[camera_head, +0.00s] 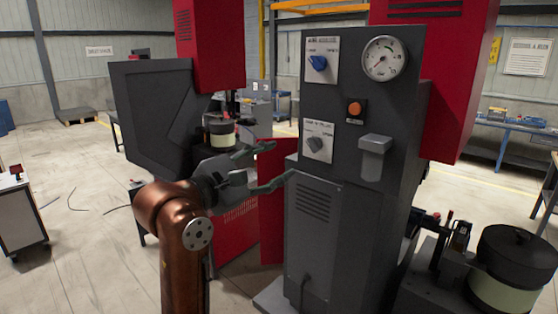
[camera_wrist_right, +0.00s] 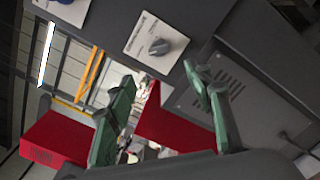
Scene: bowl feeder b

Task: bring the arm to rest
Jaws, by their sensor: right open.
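My right arm, copper coloured, rises from the bottom of the head view. Its gripper (camera_head: 262,168) is open and empty, with its fingers pointing right toward the grey control cabinet. In the right wrist view the two green fingers of this gripper (camera_wrist_right: 160,110) stand wide apart with nothing between them. The fingertips are close to the cabinet's left edge; I cannot tell whether they touch it. My left gripper does not show in either view.
The control cabinet (camera_head: 346,205) carries a blue knob (camera_head: 318,62), a grey knob (camera_head: 315,144), an orange button (camera_head: 354,108) and a gauge (camera_head: 384,58). A bowl feeder (camera_head: 505,272) stands at the lower right. Open floor (camera_head: 85,215) lies at the left.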

